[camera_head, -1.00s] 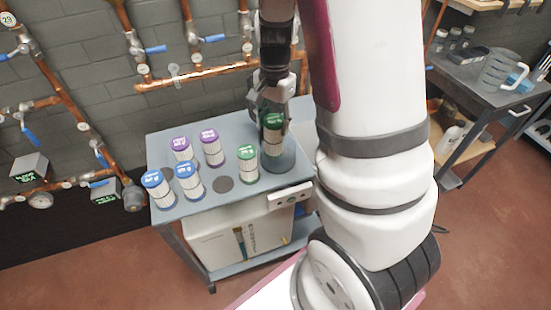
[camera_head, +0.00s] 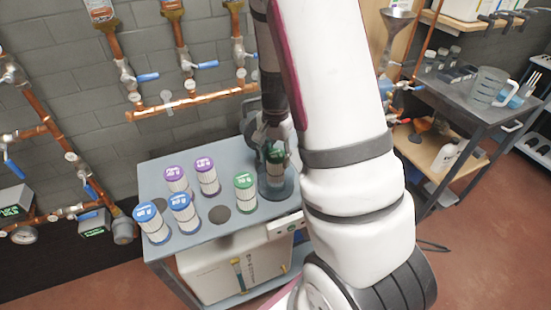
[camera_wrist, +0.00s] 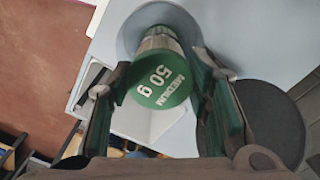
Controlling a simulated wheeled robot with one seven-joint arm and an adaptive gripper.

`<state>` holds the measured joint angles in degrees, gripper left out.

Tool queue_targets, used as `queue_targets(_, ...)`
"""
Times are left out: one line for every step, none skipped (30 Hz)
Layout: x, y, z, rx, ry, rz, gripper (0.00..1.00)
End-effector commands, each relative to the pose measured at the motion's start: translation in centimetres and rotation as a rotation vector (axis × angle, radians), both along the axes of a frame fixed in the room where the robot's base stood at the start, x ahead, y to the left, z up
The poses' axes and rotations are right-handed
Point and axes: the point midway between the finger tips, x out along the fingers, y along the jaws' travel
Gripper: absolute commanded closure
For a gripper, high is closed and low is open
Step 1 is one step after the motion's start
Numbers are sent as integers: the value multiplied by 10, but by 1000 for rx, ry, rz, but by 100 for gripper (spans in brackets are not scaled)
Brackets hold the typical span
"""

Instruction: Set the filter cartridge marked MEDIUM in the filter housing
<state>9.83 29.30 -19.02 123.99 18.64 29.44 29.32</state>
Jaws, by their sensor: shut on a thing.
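In the head view, my gripper (camera_head: 272,140) holds the cartridge (camera_head: 277,157) upright at the clear round filter housing (camera_head: 275,190), at the right end of the grey table. The cartridge's lower part appears to be inside the housing; I cannot tell whether it touches the bottom. The housing also shows as a grey-blue circle (camera_wrist: 130,35) in the wrist view.
Another green-capped cartridge (camera_head: 244,195) stands just left of the housing. Two purple-capped (camera_head: 205,177) and two blue-capped cartridges (camera_head: 183,213) stand further left. A dark empty disc (camera_head: 219,214) lies between them. Copper pipes (camera_head: 190,102) run along the wall behind.

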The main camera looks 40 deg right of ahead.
Motion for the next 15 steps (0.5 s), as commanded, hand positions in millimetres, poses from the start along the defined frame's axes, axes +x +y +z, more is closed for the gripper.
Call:
queue_targets(-1, 0, -7, 1, 3, -1, 100)
queue_targets(0, 0, -10, 1, 1, -1, 100)
queue_targets(0, 0, -12, 1, 1, 0, 100)
queue_targets(0, 0, -12, 1, 0, 0, 100)
queue_targets(0, 0, -12, 0, 0, 1, 100)
queue_targets(0, 0, -12, 0, -1, 1, 100)
queue_targets(0, 0, -12, 0, -1, 1, 100)
queue_targets(0, 0, -12, 0, -1, 1, 100)
queue_targets(0, 0, -12, 0, -1, 1, 100)
queue_targets(0, 0, -12, 0, -1, 1, 100)
queue_targets(0, 0, -13, 0, 0, 1, 100)
queue_targets(0, 0, -14, 0, 0, 0, 100)
queue_targets(0, 0, -15, 0, 0, 0, 100)
queue_targets(0, 0, -16, 0, 0, 0, 100)
queue_targets(0, 0, -15, 0, 0, 1, 46)
